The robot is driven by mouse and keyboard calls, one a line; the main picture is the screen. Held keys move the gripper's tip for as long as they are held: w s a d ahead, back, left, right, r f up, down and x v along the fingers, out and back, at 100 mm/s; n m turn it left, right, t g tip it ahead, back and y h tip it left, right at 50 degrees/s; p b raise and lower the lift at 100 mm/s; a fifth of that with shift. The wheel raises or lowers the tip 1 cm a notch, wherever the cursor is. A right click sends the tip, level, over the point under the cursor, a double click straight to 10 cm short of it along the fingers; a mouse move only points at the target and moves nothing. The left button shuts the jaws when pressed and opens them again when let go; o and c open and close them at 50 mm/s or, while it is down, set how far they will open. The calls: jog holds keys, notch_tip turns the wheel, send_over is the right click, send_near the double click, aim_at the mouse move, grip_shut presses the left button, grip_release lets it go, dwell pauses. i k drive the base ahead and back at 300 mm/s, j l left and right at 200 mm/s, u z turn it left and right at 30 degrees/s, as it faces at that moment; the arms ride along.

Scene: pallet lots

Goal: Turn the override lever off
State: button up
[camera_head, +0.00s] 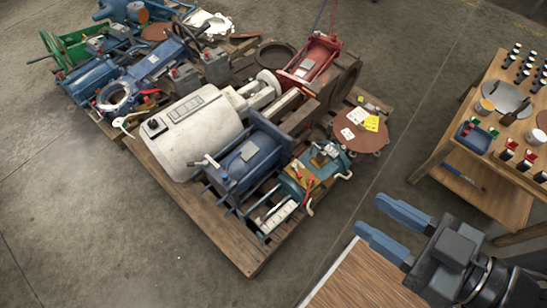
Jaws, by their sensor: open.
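I cannot tell for certain which part is the override lever. A teal machine (318,168) at the pallet's front right corner carries a small red handle (310,189) and pale levers. A blue machine (250,158) beside it has a pale lever (205,161) on its left side. My gripper (369,215) is at the lower right, its two blue fingers apart with nothing between them. It points left and is clear of the pallet and the machines.
A wooden pallet (247,250) holds the crowded machinery, including a large white motor (195,130) and a red unit (312,60). A wooden workbench (492,135) with many small parts stands at the right. A wooden top (360,280) lies below my gripper. The left floor is clear.

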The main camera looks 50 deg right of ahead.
aim_at(294, 165)
jog(key=k+l, duration=0.15)
jog(key=k, duration=0.35)
jog(key=k+l, duration=0.2)
jog(key=k, duration=0.3)
jog(key=u, duration=0.05)
